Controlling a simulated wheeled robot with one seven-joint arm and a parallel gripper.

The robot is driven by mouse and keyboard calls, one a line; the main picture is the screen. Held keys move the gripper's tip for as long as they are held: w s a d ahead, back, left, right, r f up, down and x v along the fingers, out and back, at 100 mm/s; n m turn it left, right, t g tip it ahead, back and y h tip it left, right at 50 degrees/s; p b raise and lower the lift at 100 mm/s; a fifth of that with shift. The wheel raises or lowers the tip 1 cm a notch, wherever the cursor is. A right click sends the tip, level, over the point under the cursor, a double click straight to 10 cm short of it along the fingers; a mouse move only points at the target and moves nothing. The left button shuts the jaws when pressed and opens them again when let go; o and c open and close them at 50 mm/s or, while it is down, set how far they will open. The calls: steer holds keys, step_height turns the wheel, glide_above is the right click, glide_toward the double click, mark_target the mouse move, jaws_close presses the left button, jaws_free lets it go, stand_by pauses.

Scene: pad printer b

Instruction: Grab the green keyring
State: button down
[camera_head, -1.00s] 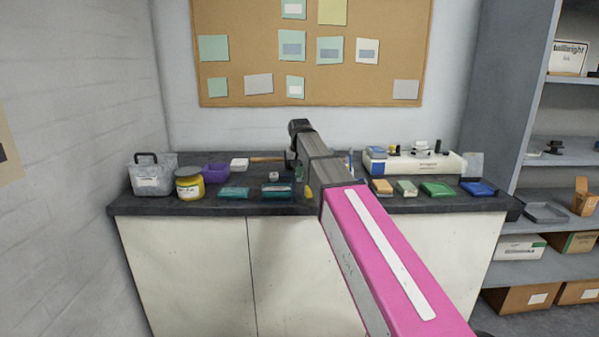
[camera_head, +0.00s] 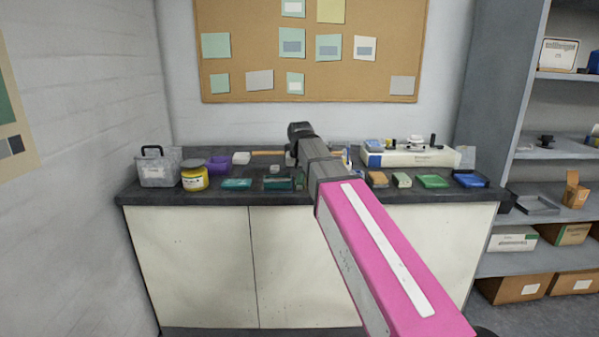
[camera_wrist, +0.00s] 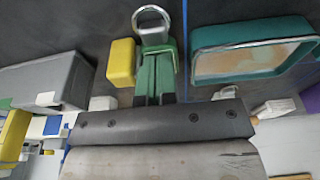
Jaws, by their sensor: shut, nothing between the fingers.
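In the wrist view, a green keyring (camera_wrist: 156,36) with a round metal ring lies just beyond my gripper (camera_wrist: 156,60), in line with its fingers. My gripper's fingers are together and hold nothing. The green fob and the fingers overlap in the picture, so I cannot tell whether they touch. In the head view, my gripper (camera_head: 299,130) reaches over the dark counter (camera_head: 140,192).
A teal tray (camera_wrist: 286,34) with a metal rim and a yellow block (camera_wrist: 121,62) flank the keyring closely. On the counter stand a grey bin (camera_head: 158,172), a yellow jar (camera_head: 194,180), a purple bowl (camera_head: 218,164) and a white machine (camera_head: 410,158). Shelves (camera_head: 540,225) stand right.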

mark_target(301, 199)
steer(key=s, duration=0.6)
steer(key=s+f, duration=0.1)
steer(key=s, duration=0.2)
steer(key=shift+d, duration=0.15)
steer(key=shift+w+r, duration=0.1)
steer(key=shift+w, duration=0.05)
